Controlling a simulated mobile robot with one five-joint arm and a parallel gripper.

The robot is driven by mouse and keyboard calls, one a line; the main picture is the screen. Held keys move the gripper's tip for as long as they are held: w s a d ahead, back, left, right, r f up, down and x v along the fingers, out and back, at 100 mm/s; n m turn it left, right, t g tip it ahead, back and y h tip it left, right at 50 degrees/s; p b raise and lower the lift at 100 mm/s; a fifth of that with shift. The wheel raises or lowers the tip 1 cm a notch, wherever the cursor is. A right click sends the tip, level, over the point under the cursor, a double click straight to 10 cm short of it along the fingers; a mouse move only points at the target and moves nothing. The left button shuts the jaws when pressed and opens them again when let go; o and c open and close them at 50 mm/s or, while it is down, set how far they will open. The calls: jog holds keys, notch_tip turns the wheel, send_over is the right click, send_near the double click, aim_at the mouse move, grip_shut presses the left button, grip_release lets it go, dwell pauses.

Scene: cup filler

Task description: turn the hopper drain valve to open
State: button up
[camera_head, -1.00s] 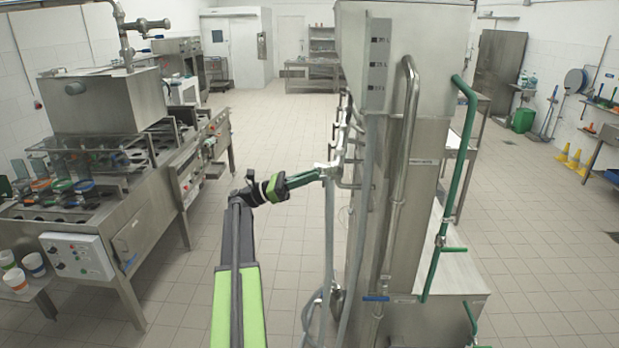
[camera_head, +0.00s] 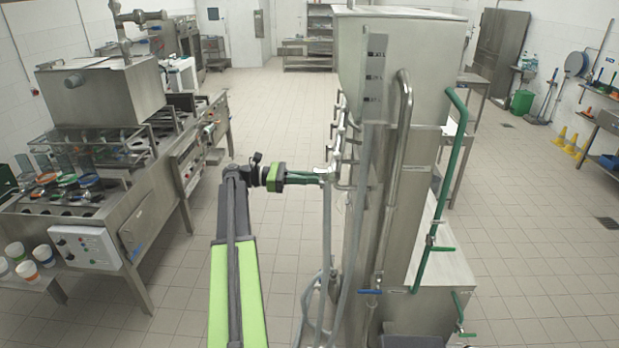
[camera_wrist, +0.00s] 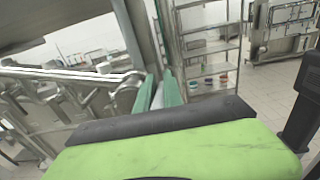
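My gripper (camera_head: 322,176) reaches right from the end of my arm, with its green fingers at the pale metal fitting (camera_head: 327,172) on the left side of the tall steel tank (camera_head: 400,45). In the wrist view, the two green fingers of my gripper (camera_wrist: 158,92) show with a narrow pale strip between them, beside metal pipework (camera_wrist: 75,80). Whether they touch or grip a valve handle there is too small to tell. A steel hopper (camera_head: 105,95) stands on the machine at the left, away from my gripper. I cannot tell which fitting is the hopper drain valve.
Pipes (camera_head: 404,120) and hoses (camera_head: 326,250) run down the tank close to my gripper. A blue-handled valve (camera_head: 370,292) sits low on it. White cups (camera_head: 43,254) stand at the lower left. The floor (camera_head: 275,120) behind my arm is clear.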

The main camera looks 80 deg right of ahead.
jog(key=shift+o, duration=0.8)
jog(key=w, duration=1.2)
jog(key=shift+a, duration=0.35)
jog(key=shift+r, duration=0.1)
jog(key=s, duration=1.2)
jog(key=shift+s+d, duration=0.1)
jog(key=shift+d, duration=0.2)
jog(key=shift+f+b, duration=0.3)
jog(key=shift+b, duration=0.15)
jog(key=shift+r, duration=0.15)
jog(key=shift+r, duration=0.1)
